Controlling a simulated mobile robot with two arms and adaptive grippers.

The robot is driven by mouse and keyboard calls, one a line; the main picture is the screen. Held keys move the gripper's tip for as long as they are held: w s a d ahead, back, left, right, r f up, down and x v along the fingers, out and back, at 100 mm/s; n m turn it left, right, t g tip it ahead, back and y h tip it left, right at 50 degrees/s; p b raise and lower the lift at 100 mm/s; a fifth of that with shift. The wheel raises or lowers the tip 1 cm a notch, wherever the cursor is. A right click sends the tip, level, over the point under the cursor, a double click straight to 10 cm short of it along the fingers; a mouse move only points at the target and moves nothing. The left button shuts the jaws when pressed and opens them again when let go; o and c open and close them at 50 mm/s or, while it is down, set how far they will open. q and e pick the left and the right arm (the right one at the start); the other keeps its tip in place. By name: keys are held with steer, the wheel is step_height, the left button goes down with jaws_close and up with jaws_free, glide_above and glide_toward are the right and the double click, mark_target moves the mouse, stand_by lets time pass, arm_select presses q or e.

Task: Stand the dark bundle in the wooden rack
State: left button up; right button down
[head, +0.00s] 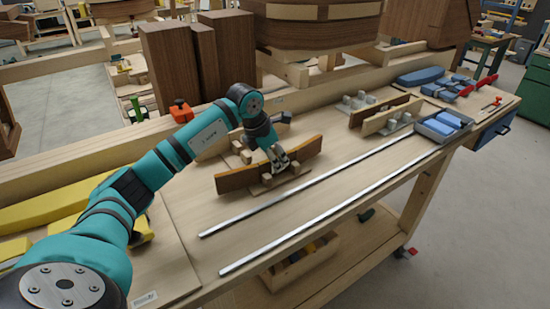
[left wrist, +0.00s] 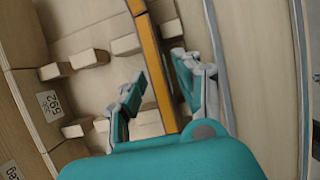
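A curved strip-like bundle (head: 232,182), brown with an orange-brown edge, stands on edge among small wooden blocks on the bench in the head view. In the left wrist view it is a long orange-brown strip (left wrist: 148,45). My left gripper (head: 277,164) is down at the middle of it. In the left wrist view my left gripper's fingers (left wrist: 158,75) straddle the strip, with a small gap visible on each side. Small wooden blocks (left wrist: 90,58) in rows stand beside the strip, like a rack. Which piece the task calls the dark bundle is not certain. My right gripper is not in view.
A dark strip (head: 372,112) and a pale strip (head: 394,117) stand in grey holders farther right. Two long metal rails (head: 300,200) lie along the bench front. A grey tray with blue blocks (head: 445,123) is at the right. Tall brown boxes (head: 170,65) stand behind.

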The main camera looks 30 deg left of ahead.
arm_select(q)
steer(key=shift+o, duration=0.5)
steer(key=v, duration=1.2)
steer(key=shift+w, duration=0.1)
